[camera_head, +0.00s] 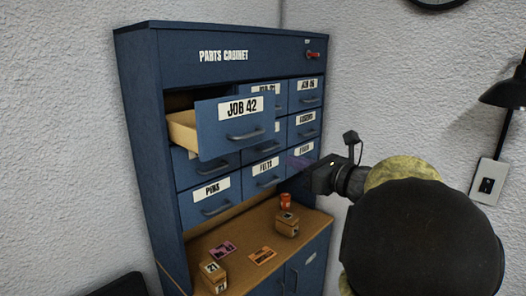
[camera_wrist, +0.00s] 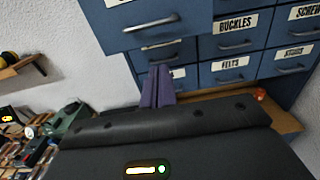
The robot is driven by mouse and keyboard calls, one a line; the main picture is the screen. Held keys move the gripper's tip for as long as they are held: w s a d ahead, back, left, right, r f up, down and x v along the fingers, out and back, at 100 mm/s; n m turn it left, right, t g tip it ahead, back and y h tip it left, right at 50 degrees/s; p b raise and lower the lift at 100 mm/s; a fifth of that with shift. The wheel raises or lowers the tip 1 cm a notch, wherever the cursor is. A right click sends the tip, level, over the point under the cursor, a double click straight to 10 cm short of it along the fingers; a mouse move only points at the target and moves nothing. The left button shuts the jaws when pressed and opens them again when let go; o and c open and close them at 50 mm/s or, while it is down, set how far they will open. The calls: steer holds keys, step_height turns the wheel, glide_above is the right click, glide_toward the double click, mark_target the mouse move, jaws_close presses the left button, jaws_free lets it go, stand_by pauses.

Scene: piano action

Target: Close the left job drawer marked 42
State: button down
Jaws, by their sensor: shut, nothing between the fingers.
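The blue parts cabinet (camera_head: 150,120) stands against the wall. Its top left drawer, labelled JOB 42 (camera_head: 220,137), is pulled well out, and its pale wooden side shows. In the wrist view a blue drawer front (camera_wrist: 125,36) with a grey handle fills the upper left; its label is cut off at the top edge. My gripper (camera_head: 300,160) is in front of the cabinet's right side, to the right of and lower than the JOB 42 front. Its purple fingers (camera_wrist: 157,85) are together and empty, appearing below that drawer front in the wrist view. I see no contact with the drawer.
The other drawers, such as FELTS (camera_head: 265,180) and PINS (camera_head: 214,208), look shut. The wooden ledge (camera_head: 215,238) below carries small boxes (camera_head: 286,224), cards and an orange-red item. A wall lamp (camera_head: 507,92) is at the right. The wrist view shows cluttered tools (camera_wrist: 30,150) at lower left.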

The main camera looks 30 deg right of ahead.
steer(key=p, duration=0.7)
glide_toward(246, 145)
steer(key=x, duration=0.5)
steer(key=shift+w+r, duration=0.15)
steer(key=shift+r, duration=0.05)
steer(key=shift+w+a+f+p, duration=0.2)
steer(key=shift+w+a+p, duration=0.05)
steer(key=shift+w+p, duration=0.4)
steer(key=shift+w, duration=0.1)
